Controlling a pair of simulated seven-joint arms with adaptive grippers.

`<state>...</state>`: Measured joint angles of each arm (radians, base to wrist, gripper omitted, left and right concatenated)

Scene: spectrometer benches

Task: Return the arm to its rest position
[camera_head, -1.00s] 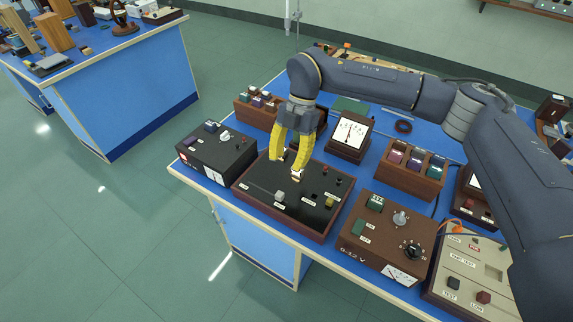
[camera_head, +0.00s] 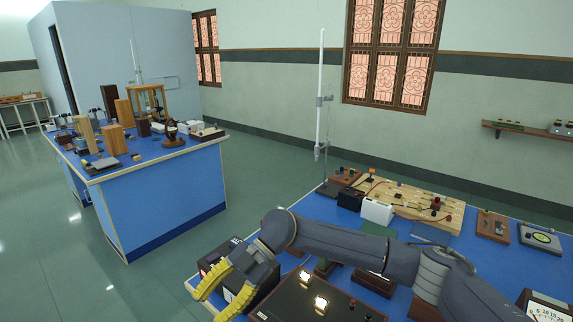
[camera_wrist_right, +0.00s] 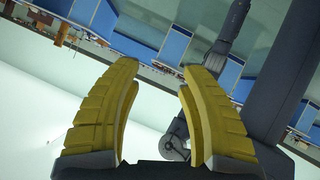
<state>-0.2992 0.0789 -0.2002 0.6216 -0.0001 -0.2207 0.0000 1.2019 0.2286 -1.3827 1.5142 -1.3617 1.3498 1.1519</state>
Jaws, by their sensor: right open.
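My right arm reaches across from the right in the head view. Its yellow-fingered right gripper (camera_head: 211,303) is at the lower left, over or beside a black box (camera_head: 232,244) near the bench's left edge. The gripper is open and empty. In the right wrist view the two fingers (camera_wrist_right: 160,68) stand apart with nothing between them, and the room appears tilted behind them. My left gripper is not in view.
A dark panel (camera_head: 284,301) with two lit lamps lies below the arm. Behind the arm are a wooden circuit board (camera_head: 413,207), a white box (camera_head: 377,212) and a tall stand (camera_head: 321,100). Another blue bench (camera_head: 175,205) stands across open floor (camera_head: 60,270).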

